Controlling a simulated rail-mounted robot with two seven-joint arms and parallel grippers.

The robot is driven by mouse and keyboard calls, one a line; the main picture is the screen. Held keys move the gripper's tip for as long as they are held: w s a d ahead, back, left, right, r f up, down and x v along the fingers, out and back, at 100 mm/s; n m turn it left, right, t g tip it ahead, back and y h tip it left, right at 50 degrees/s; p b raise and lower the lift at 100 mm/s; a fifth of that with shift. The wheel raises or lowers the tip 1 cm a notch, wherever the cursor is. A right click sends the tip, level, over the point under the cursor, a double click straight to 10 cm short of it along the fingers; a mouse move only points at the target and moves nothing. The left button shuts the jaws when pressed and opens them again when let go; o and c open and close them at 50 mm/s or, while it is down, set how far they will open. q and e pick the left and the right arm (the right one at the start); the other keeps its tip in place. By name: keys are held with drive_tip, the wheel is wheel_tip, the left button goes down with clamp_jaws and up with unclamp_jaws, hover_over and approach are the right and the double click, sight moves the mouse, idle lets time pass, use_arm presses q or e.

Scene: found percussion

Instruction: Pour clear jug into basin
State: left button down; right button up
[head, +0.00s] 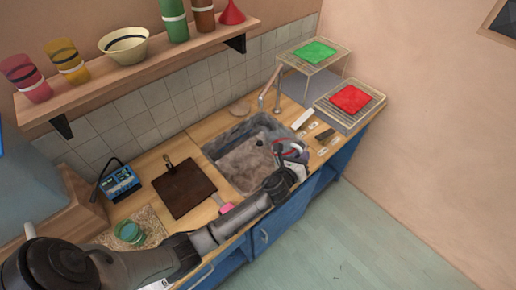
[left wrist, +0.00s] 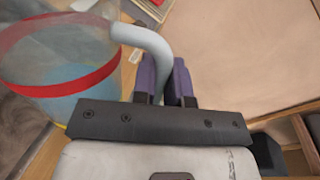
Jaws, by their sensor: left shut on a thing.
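The clear jug (left wrist: 55,60) has a red band and a pale curved handle (left wrist: 145,42). It fills the left of the left wrist view, with something bluish showing through its wall. My left gripper (left wrist: 168,80) is shut on the handle with its purple fingers. In the head view the jug (head: 289,147) is small and partly hidden by my left gripper (head: 292,160), at the right front edge of the grey stone basin (head: 238,168). I cannot tell how far the jug tilts. No stream of liquid shows. My right gripper is out of view.
A tap (head: 268,88) stands behind the basin. Wire racks with a green cloth (head: 315,52) and a red cloth (head: 350,98) stand to the right. A dark board (head: 184,188), a blue radio (head: 119,183) and a green glass (head: 130,232) are left of the basin.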

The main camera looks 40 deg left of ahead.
sight(289, 143)
use_arm(q)
drive_tip(key=shift+a+r+n+h+p, duration=0.1)
drive_tip(key=shift+a+r+n+p, duration=0.25)
drive_tip(key=shift+a+n, duration=0.15)
drive_tip(key=shift+a+r+n+h+p, duration=0.1)
drive_tip(key=shift+a+r+n+p, duration=0.15)
drive_tip(key=shift+a+n, duration=0.3)
drive_tip(key=shift+a+r+n+h+p, duration=0.1)
drive_tip(key=shift+a+r+n+p, duration=0.15)
drive_tip(key=shift+a+n+p, duration=0.25)
drive_tip(key=shift+a+r+n+p, duration=0.3)
drive_tip(key=shift+a+n, duration=0.15)
drive_tip(key=shift+a, duration=0.2)
drive_tip(key=shift+a+r+n+g+h, duration=0.15)
drive_tip(key=shift+a+n+g+h, duration=0.15)
drive_tip(key=shift+a+n, duration=0.2)
drive_tip(key=shift+w+a, duration=0.1)
drive_tip(key=shift+a+n+p, duration=0.2)
drive_tip(key=shift+n+p, duration=0.1)
drive_tip(key=shift+n, duration=0.1)
drive_tip(key=shift+a+f+n, duration=0.5)
drive_tip(key=shift+a+n+h+p, duration=0.3)
drive_tip(key=shift+a+n+p, duration=0.2)
drive_tip(key=shift+a+p, duration=0.15)
drive_tip(key=shift+a, duration=0.2)
